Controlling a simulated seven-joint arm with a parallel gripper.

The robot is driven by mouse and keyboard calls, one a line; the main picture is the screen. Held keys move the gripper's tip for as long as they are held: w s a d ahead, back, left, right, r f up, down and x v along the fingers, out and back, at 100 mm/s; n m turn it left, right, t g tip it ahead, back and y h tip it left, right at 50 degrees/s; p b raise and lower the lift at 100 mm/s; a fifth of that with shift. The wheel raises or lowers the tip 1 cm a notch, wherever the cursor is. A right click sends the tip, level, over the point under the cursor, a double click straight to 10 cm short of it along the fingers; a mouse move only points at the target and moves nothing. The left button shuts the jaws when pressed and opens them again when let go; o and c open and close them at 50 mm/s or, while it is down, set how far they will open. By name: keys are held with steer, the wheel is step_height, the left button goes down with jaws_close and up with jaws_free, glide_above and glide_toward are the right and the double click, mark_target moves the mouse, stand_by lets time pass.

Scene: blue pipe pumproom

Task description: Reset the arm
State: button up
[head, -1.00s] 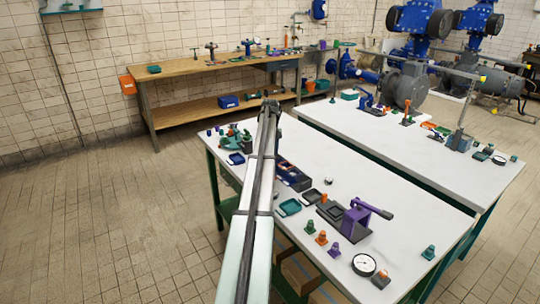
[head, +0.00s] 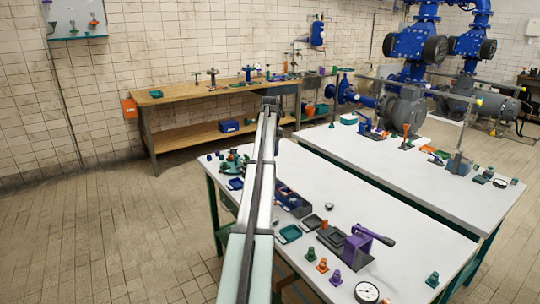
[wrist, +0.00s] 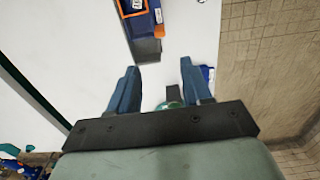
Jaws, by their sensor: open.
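My gripper (wrist: 163,92) is open in the wrist view, with its two blue fingers apart and nothing held between them. A green rounded thing (wrist: 172,104) shows low between the fingers, partly hidden by the dark gripper body. In the head view my arm reaches forward over the left edge of the near white table (head: 375,225), and its far end (head: 271,103) is raised. The fingers cannot be made out there.
A second white table (head: 400,160) stands behind. A wooden workbench (head: 200,95) stands at the wall. Floor at left is clear.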

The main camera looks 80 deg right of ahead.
stand_by(0.4)
